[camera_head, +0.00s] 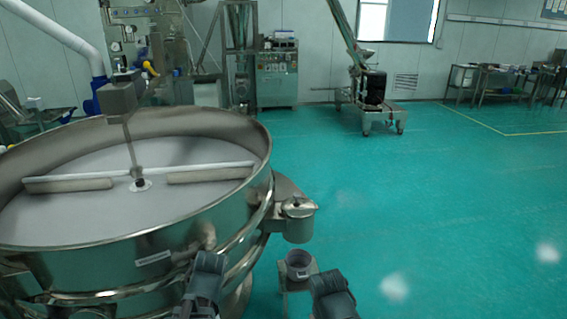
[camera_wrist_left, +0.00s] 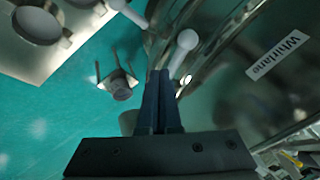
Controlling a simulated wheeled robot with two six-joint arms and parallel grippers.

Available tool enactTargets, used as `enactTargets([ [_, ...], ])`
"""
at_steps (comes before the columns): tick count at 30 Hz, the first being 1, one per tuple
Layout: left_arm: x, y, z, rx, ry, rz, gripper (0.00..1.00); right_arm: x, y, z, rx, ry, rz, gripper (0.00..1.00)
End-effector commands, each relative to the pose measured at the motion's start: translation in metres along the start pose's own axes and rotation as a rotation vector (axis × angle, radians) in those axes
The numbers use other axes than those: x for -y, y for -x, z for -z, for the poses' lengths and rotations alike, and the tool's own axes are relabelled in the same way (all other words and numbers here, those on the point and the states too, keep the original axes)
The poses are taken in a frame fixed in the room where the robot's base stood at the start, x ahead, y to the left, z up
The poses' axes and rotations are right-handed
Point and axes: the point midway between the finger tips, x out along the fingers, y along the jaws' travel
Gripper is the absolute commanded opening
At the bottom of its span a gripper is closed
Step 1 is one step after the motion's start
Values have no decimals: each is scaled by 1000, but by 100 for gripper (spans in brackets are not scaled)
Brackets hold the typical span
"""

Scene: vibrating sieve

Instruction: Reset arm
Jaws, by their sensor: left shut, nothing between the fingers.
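My left gripper (camera_wrist_left: 160,78) shows in the left wrist view with its dark fingers together and nothing between them. It points toward the steel side of the sieve, where a white label (camera_wrist_left: 277,55) shows. Whether it touches the sieve cannot be told. In the head view a dark part of my left arm (camera_head: 205,283) is in front of the round vibrating sieve (camera_head: 150,262). A dark part of my right arm (camera_head: 332,294) is at the bottom, right of the sieve. I cannot make out the right gripper's fingers.
A grey cup (camera_head: 298,264) stands on a small stand below the sieve's outlet (camera_head: 299,222); the cup also shows in the left wrist view (camera_wrist_left: 122,93). A wheeled machine (camera_head: 372,100) stands at the back. The green floor on the right is clear.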

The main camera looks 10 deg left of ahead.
Motion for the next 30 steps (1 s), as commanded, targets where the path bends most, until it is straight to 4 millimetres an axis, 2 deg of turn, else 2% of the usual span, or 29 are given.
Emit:
enactTargets([
  [2,-38,7,1,36,-20,-56,0,0,0,0,0,0,0,0],
  [6,-114,28,-11,144,-59,-162,0,0,0,0,0,0,0,0],
  [9,-160,46,-25,226,-90,-219,0,0,0,0,0,0,0,0],
  [12,-195,63,-40,298,-121,-256,0,0,0,0,0,0,0,0],
  [15,-216,76,-52,350,-143,-276,0,0,0,0,0,0,0,0],
  [18,-227,83,-59,379,-156,-285,0,0,0,0,0,0,0,0],
  [30,-230,85,-62,390,-158,-287,0,0,0,0,0,0,0,0],
])
